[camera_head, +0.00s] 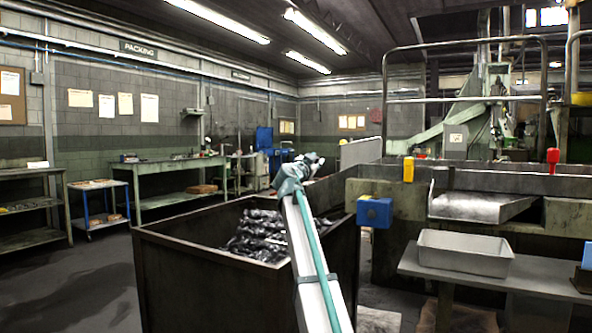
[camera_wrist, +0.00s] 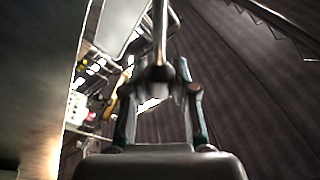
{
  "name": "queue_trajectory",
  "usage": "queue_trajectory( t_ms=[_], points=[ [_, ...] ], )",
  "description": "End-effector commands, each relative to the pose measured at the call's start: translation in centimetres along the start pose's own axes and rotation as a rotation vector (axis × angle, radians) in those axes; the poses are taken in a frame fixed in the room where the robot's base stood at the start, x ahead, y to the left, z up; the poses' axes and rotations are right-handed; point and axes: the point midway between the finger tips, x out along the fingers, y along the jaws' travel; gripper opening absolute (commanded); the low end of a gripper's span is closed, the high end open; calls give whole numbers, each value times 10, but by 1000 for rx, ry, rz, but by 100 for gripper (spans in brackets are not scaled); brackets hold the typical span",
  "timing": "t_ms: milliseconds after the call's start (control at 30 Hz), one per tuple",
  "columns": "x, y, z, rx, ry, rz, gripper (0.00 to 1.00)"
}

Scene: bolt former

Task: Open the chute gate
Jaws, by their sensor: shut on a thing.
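My gripper (camera_head: 312,160) is at the end of my raised arm, above the far side of the dark bin in the head view. In the wrist view my gripper (camera_wrist: 160,88) has its two fingers closed on the rounded end of a metal rod (camera_wrist: 158,72). The rod runs up out of the wrist picture. I cannot tell for sure whether it is the chute gate's handle. A metal chute (camera_head: 480,207) slopes out of the machine's side at right in the head view. The arm hides what lies behind it.
A large dark bin (camera_head: 200,275) with dark metal parts (camera_head: 258,235) stands below my arm. A blue box (camera_head: 374,212), a yellow handle (camera_head: 408,169) and a red handle (camera_head: 553,160) are on the machine. A grey tray (camera_head: 465,253) sits on a bench at right. Floor at left is clear.

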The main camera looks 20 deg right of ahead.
Motion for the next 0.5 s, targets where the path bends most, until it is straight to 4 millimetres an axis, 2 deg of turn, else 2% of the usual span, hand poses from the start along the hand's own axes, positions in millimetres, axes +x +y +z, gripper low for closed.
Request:
queue_trajectory(
  t_ms=[33,133,500],
  points=[
    [2,10,0,4,5,10,0],
    [5,17,-4,16,11,18,0],
    [7,22,-6,28,14,24,0]
  ],
)
